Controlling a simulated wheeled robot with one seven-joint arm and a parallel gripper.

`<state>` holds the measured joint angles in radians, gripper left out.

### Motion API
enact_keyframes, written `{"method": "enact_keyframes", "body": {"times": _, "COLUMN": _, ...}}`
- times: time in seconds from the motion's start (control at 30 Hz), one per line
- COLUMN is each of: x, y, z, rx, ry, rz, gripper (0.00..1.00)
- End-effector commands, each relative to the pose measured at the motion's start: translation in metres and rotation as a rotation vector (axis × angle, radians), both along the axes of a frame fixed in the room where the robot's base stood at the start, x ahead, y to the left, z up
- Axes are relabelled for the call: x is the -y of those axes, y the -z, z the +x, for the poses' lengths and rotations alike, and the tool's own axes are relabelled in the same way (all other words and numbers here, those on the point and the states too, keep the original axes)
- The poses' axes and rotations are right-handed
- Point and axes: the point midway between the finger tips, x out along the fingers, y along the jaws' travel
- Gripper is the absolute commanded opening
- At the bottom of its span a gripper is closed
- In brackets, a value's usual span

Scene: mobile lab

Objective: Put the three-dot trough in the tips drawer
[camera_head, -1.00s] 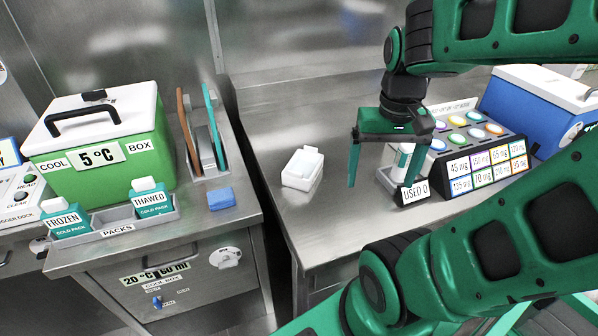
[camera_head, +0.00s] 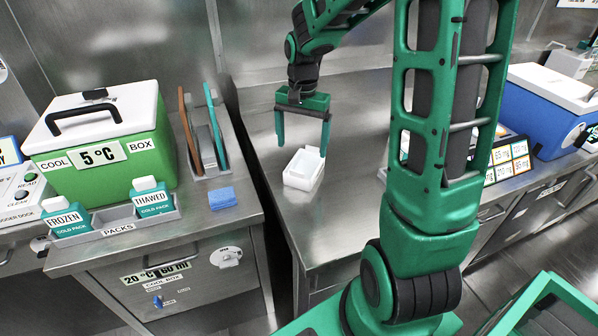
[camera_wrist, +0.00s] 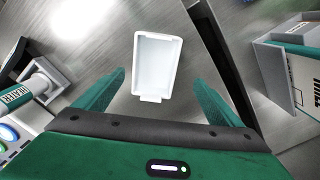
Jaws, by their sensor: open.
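A small white open trough (camera_head: 303,169) stands on the steel bench near its left edge. It also shows in the wrist view (camera_wrist: 157,65), upright, with a small tab on its near side. No dots can be made out on it. My gripper (camera_head: 302,150) is open and empty above and just behind the trough in the head view. In the wrist view the fingers (camera_wrist: 160,88) are spread wide, with the trough beyond them and roughly centred. No drawer labelled tips can be read in these views.
A green cool box (camera_head: 100,150) and a cold pack tray (camera_head: 115,222) stand on the left bench, beside a blue block (camera_head: 222,198). A gap separates the benches. A blue box (camera_head: 553,110) stands at right. My arm hides part of the label rack (camera_head: 512,160).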

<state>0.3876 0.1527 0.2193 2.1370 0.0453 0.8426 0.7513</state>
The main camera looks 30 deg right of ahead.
Motion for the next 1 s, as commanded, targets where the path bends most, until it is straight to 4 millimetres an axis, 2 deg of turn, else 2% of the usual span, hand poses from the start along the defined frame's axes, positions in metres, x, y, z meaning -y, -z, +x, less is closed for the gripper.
{"method": "enact_keyframes", "body": {"times": 0.1, "x": 0.0, "y": 0.018, "z": -0.001, "rx": -0.003, "ry": 0.0, "rz": 0.0, "gripper": 0.89}}
{"method": "enact_keyframes", "body": {"times": 0.37, "x": 0.002, "y": 0.035, "z": -0.002, "rx": -0.001, "ry": 0.0, "rz": -0.001, "gripper": 0.89}}
{"method": "enact_keyframes", "body": {"times": 0.7, "x": 0.006, "y": 0.078, "z": -0.006, "rx": -0.002, "ry": 0.001, "rz": 0.0, "gripper": 0.89}}
{"method": "enact_keyframes", "body": {"times": 1.0, "x": 0.007, "y": 0.083, "z": -0.006, "rx": 0.001, "ry": 0.0, "rz": -0.001, "gripper": 0.89}}
